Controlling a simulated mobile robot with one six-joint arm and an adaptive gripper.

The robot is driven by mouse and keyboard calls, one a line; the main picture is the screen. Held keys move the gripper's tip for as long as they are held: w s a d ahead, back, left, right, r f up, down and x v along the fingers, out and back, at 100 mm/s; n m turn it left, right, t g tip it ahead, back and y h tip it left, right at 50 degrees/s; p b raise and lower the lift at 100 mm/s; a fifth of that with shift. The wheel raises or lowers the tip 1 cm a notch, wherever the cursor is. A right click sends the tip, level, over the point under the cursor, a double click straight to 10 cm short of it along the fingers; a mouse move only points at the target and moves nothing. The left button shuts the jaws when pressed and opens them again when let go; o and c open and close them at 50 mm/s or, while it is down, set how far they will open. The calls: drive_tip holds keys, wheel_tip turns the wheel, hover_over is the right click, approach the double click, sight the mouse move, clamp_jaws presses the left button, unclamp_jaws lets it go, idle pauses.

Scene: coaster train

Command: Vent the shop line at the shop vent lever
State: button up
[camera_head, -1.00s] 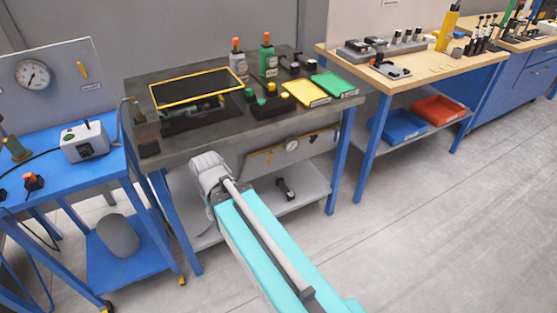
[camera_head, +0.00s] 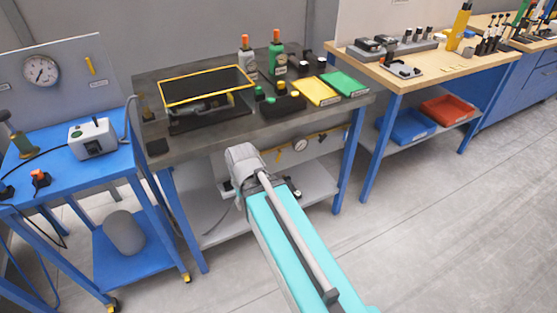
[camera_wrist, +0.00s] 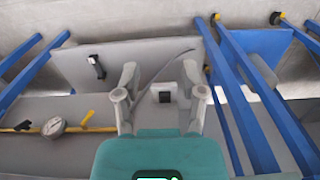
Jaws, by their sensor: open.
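The same gauge (camera_head: 300,144) shows below the bench top in the head view. Another yellow lever (camera_head: 90,66) is on the grey panel at the far left. I cannot read which is the shop vent lever. My gripper (camera_wrist: 160,70) is open and empty, right of the pipe's levers in the wrist view. My arm hides it in the head view.
The bench's lower shelf (camera_wrist: 75,68) holds a black tool (camera_wrist: 97,66) and a small white box (camera_wrist: 163,93) with a cable. Blue table legs (camera_wrist: 240,105) stand at the right. The floor (camera_head: 430,230) in front of the benches is clear.

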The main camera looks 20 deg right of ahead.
drive_tip(key=w+d+f+n+t+y+b, duration=0.1)
drive_tip(key=w+d+f+n+y+b, duration=0.1)
drive_tip(key=w+d+f+y+b, duration=0.35)
drive_tip(key=n+t+y+b, duration=0.35)
drive_tip(key=t+b, duration=0.55)
drive_tip(key=b, duration=0.5)
approach(278, 159)
drive_tip(key=s+d, duration=0.1)
drive_tip(key=d, duration=0.1)
drive_tip(key=shift+s+d+r, duration=0.2)
drive_tip(key=shift+s+d, duration=0.15)
drive_tip(key=shift+s, duration=0.05)
drive_tip(key=b+x, duration=0.5)
drive_tip(key=x, duration=0.8)
drive_tip(key=shift+w+a, duration=0.2)
drive_tip(key=shift+a, duration=0.2)
